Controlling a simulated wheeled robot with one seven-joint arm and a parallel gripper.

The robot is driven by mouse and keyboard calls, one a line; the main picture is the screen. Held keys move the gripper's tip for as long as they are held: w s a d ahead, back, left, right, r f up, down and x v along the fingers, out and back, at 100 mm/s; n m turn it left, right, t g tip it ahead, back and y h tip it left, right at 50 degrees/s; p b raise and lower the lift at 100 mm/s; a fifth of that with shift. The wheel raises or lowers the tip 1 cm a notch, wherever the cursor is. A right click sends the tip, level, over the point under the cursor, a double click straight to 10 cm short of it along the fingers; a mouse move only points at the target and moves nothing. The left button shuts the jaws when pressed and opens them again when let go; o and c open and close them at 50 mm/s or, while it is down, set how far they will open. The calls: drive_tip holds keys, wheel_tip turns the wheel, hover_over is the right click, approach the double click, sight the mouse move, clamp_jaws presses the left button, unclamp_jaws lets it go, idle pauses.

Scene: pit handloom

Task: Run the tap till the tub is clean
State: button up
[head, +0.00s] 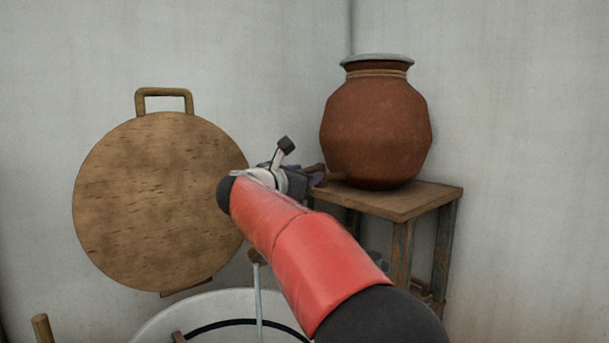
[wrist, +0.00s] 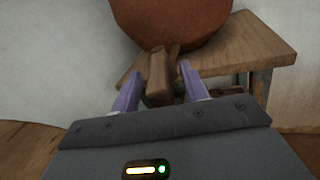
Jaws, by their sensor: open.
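A brown wooden tap (wrist: 158,78) juts from the low side of a red-brown clay pot (head: 376,130). The pot stands on a wooden stool (head: 420,200) and also shows at the top of the wrist view (wrist: 175,18). My gripper (head: 316,178) is at the tap. In the wrist view its two purple fingers (wrist: 158,85) are apart, one on each side of the tap; I cannot tell whether they touch it. A pale tub (head: 165,318) shows only partly at the bottom of the head view, with a dark curved line inside. My arm hides part of it.
A round wooden board (head: 150,200) with a handle on top leans at the left wall. A thin rod with a wooden top (head: 258,300) stands at the tub. A wooden peg (head: 42,328) shows at bottom left. Walls close the corner behind the pot.

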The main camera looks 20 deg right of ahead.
drive_tip(key=b+v, duration=0.1)
drive_tip(key=v, duration=0.6)
drive_tip(key=shift+s+a, duration=0.15)
